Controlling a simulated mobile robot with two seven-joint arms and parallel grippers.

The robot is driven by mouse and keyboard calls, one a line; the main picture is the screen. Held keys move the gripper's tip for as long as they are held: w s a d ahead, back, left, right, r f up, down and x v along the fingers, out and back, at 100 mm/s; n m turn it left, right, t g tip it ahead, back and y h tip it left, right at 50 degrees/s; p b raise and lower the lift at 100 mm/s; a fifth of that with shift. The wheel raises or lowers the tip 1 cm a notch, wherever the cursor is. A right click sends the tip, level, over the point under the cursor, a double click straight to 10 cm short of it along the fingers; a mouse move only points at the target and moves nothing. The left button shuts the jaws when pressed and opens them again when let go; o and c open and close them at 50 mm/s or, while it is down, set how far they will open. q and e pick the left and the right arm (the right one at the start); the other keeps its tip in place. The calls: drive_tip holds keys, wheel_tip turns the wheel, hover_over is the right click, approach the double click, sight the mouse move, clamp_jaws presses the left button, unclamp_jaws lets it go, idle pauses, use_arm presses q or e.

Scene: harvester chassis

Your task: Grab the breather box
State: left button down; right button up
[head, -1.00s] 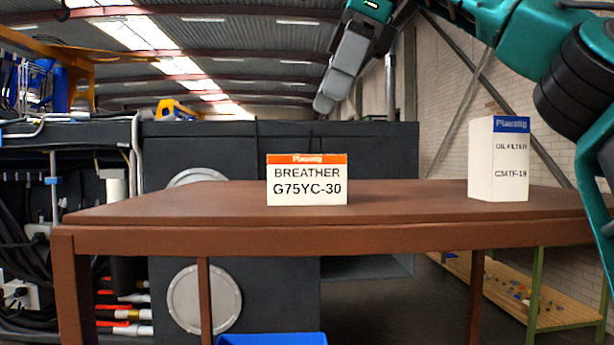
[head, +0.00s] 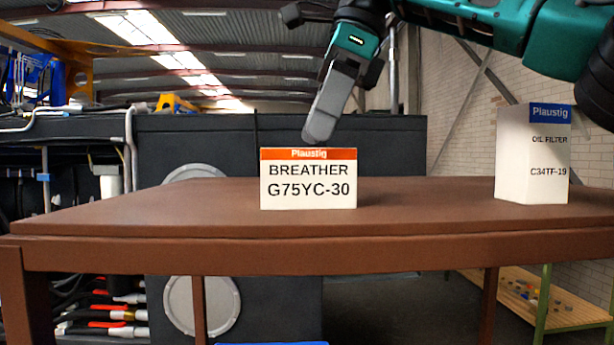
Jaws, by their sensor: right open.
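The breather box (head: 308,184) is a low white carton with an orange top band, printed "BREATHER G75YC-30". It stands upright on the brown table (head: 150,212), near the middle of the head view. My right gripper (head: 320,128) points down from the upper right, with its tip just above the box's top edge in the picture. It is open and holds nothing; its fingers overlap from this side, so the gap is hidden. I cannot tell whether it is above or behind the box. My left gripper is not in view.
A taller white oil filter box (head: 532,160) with a blue band stands on the table at the right. The table between the two boxes is clear. A dark machine chassis (head: 260,290) stands behind the table. A low wooden bench (head: 540,300) is at the lower right.

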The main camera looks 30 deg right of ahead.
sight(301, 177)
drive_tip(key=shift+d+x, duration=0.2)
drive_tip(key=shift+x, duration=3.5)
drive_tip(key=shift+s+f, duration=0.15)
drive_tip(key=shift+f, duration=0.1)
drive_tip(key=c, duration=1.1)
drive_tip(key=shift+r, duration=0.1)
wheel_tip(301, 177, up, 9)
drive_tip(key=shift+a+f, duration=0.1)
drive_tip(key=shift+a, duration=0.05)
drive_tip(key=shift+d+r, duration=0.2)
drive_tip(key=shift+r, duration=0.45)
